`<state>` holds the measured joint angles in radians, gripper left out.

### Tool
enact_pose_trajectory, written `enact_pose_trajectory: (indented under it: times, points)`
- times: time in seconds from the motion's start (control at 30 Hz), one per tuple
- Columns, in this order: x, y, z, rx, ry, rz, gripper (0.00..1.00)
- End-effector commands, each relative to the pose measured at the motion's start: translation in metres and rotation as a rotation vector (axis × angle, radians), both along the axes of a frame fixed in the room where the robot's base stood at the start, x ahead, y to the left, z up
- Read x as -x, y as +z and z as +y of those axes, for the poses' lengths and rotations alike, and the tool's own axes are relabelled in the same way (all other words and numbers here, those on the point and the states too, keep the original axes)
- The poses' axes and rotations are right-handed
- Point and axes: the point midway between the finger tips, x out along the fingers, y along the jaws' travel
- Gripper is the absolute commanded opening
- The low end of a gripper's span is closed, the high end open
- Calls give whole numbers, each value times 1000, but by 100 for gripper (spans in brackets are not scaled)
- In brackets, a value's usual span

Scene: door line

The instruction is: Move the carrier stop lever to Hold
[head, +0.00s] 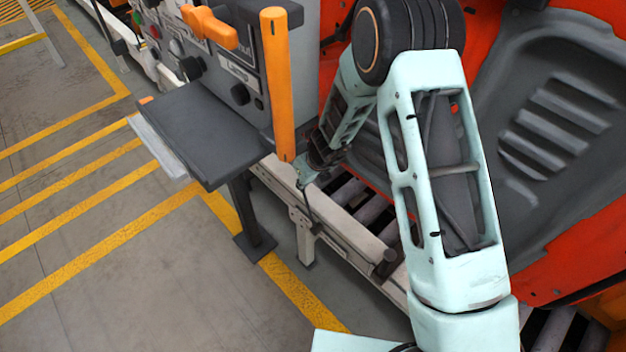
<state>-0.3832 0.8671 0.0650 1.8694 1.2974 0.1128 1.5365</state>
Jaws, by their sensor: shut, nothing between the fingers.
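A long orange lever (278,85) stands nearly upright at the right front edge of the grey control panel box (300,55). It is the likeliest carrier stop lever, but I can read no Hold mark beside it. A shorter orange handle (210,27) sits on the panel face, further left. My gripper (309,190) is small in the view, close by the long lever's lower end. It is shut and empty. I cannot tell whether it touches the lever.
A dark shelf (195,128) juts out below the panel, with knobs above it. A pale conveyor rail (345,220) with rollers runs beneath my gripper. An orange-red carrier with a dark door panel (560,110) fills the right. The floor at left is clear.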

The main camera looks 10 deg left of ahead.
Motion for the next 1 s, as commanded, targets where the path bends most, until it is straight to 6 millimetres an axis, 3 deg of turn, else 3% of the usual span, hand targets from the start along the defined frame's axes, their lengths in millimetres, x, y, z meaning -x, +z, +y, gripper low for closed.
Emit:
enact_pose_trajectory:
  times: [0.4, 1.0]
  points:
    - [-3, -4, 16, 0, 1, 0, 0]
    - [-3, -3, 17, 0, 0, 0, 0]
